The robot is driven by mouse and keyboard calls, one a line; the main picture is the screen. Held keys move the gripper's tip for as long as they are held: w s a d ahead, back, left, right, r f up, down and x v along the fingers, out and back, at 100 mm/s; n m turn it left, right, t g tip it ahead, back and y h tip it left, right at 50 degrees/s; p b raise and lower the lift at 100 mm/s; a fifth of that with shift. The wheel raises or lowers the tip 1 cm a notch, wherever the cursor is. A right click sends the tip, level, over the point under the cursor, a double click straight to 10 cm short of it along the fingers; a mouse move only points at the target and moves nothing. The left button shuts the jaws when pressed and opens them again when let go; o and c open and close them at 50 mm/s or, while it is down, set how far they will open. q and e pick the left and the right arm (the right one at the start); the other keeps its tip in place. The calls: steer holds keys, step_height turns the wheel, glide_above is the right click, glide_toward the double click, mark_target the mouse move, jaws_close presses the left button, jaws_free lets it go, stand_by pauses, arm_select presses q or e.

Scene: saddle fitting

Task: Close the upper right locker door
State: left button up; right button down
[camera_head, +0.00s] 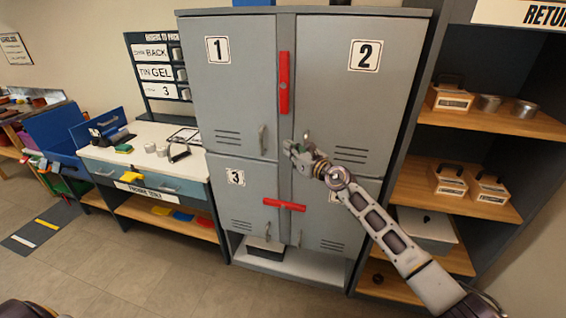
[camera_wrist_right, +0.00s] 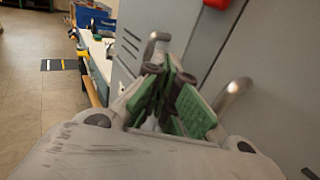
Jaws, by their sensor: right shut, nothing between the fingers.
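The upper right locker door (camera_head: 355,85) is grey and marked 2. It looks flush or nearly flush with the locker front in the head view; I cannot tell whether a small gap is left. Its metal handle (camera_head: 306,136) is near its lower left edge and also shows in the right wrist view (camera_wrist_right: 234,94). My right gripper (camera_head: 291,149) is shut and empty, in front of the door's lower left edge and just below the handle. Its green finger pads show in the right wrist view (camera_wrist_right: 172,98), between two handles. I cannot tell whether it touches the door. My left gripper is not in view.
Door 1 (camera_head: 230,85) and door 3 (camera_head: 243,190) look closed. A red upright bar (camera_head: 284,83) sits on the centre post; a red crossbar (camera_head: 284,205) is lower. Open shelves (camera_head: 480,118) stand at the right, a workbench (camera_head: 150,165) at the left. Floor before the lockers is clear.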

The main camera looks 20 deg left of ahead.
arm_select(q)
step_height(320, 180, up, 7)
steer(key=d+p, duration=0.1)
steer(key=p, duration=0.5)
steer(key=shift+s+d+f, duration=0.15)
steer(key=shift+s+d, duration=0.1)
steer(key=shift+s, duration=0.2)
arm_select(e)
steer(key=s, duration=0.9)
steer(key=shift+d+r, duration=0.15)
steer(key=shift+d, duration=0.1)
